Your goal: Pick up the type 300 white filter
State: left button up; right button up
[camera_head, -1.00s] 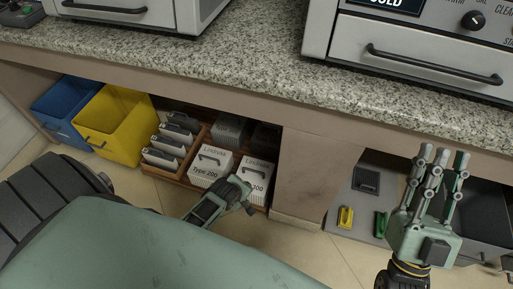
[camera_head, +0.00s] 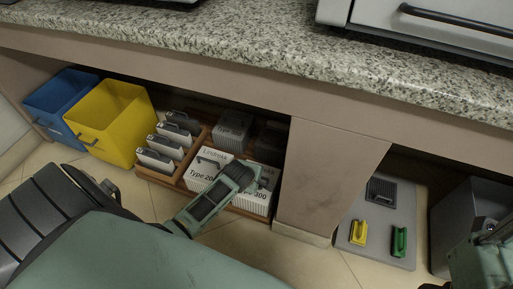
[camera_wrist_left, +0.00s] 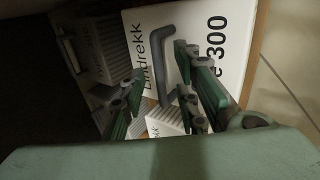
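The type 300 white filter (camera_head: 252,203), a white box marked "300", sits in the wooden rack (camera_head: 165,178) under the counter. My left gripper (camera_head: 243,177) is over it and hides part of its face. In the left wrist view, the filter (camera_wrist_left: 225,85) shows its white face with a grey bent handle (camera_wrist_left: 168,55). The open fingers of my left gripper (camera_wrist_left: 160,88) are on either side of this handle, and no grip on it shows. My right gripper (camera_head: 488,235) is only partly in view at the right edge, and its fingers cannot be made out.
The type 200 white filter (camera_head: 201,182) stands just left, with grey filters (camera_head: 233,128) behind. Several smaller handled pieces (camera_head: 160,153) fill the rack's left side. Yellow (camera_head: 110,125) and blue (camera_head: 58,97) bins stand further left. The granite counter (camera_head: 250,65) overhangs; a cabinet panel (camera_head: 325,185) is at right.

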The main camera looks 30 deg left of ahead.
pick_arm(q)
jog(key=shift+w+f, duration=0.25)
jog(key=shift+f, duration=0.05)
jog(key=shift+c, duration=0.5)
grip_shut()
jog(key=shift+r, duration=0.1)
